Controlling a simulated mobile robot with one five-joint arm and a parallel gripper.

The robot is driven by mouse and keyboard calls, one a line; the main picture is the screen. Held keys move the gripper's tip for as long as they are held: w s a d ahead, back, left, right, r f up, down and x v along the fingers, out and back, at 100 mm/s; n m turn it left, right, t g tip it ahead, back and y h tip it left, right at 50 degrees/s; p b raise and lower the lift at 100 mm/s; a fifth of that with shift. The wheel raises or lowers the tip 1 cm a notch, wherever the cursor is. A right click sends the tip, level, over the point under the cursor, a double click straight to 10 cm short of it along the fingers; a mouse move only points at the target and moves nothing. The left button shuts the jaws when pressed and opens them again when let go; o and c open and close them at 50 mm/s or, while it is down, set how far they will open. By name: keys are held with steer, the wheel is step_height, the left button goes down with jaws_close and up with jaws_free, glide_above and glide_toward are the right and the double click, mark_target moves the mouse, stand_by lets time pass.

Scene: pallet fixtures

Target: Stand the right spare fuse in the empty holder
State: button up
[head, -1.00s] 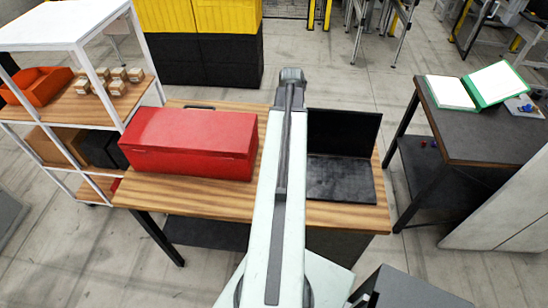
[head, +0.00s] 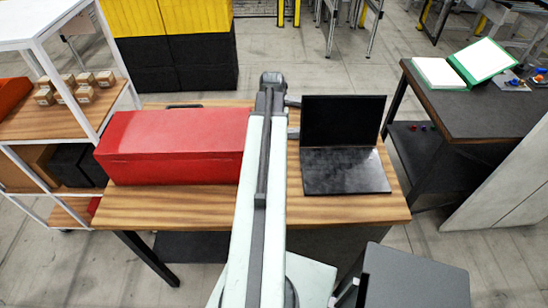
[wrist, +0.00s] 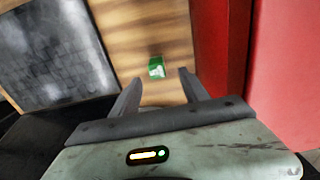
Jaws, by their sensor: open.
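My gripper (head: 294,118) is open and empty; its two fingers stick out to the right of my arm, over the wooden table (head: 220,210). In the wrist view my gripper (wrist: 160,76) points at the wood, with a small green block (wrist: 157,68) with a white mark beyond and between the fingertips, apart from both. I cannot tell whether this block is a spare fuse or a holder. In the head view it does not show; my arm may hide it. No fuse or empty holder can be clearly made out.
In the wrist view the toolbox (wrist: 283,70) is at right and the panel (wrist: 55,50) at left.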

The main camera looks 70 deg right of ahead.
steer(key=f+b, duration=0.4)
steer(key=f, duration=0.1)
steer(key=f+b, duration=0.2)
steer(key=shift+s+d+f, duration=0.2)
steer(key=shift+s, duration=0.1)
steer(key=shift+r, duration=0.2)
jaws_close()
